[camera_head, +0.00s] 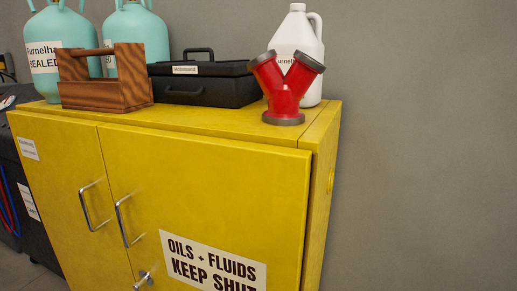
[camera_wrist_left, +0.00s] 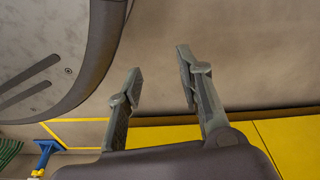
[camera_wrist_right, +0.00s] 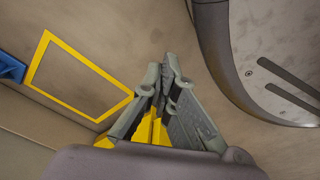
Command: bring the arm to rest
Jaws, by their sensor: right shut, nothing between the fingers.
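My left gripper (camera_wrist_left: 160,82) shows in the left wrist view with its two fingers well apart and nothing between them. My right gripper (camera_wrist_right: 167,80) shows in the right wrist view with its fingertips together and nothing held. Neither gripper shows in the head view. A yellow cabinet (camera_head: 210,165) fills much of the head view, with both doors closed. Part of a yellow surface (camera_wrist_left: 285,135) lies beyond the left fingers in the left wrist view.
On the cabinet top stand teal tanks (camera_head: 75,30), a wooden carrier (camera_head: 105,95), a black case (camera_head: 205,88), a red Y-shaped fitting (camera_head: 285,95) and a white jug (camera_head: 297,35). Grey wall (camera_head: 430,150) lies right of the cabinet. Yellow floor markings (camera_wrist_right: 85,65) show in the right wrist view.

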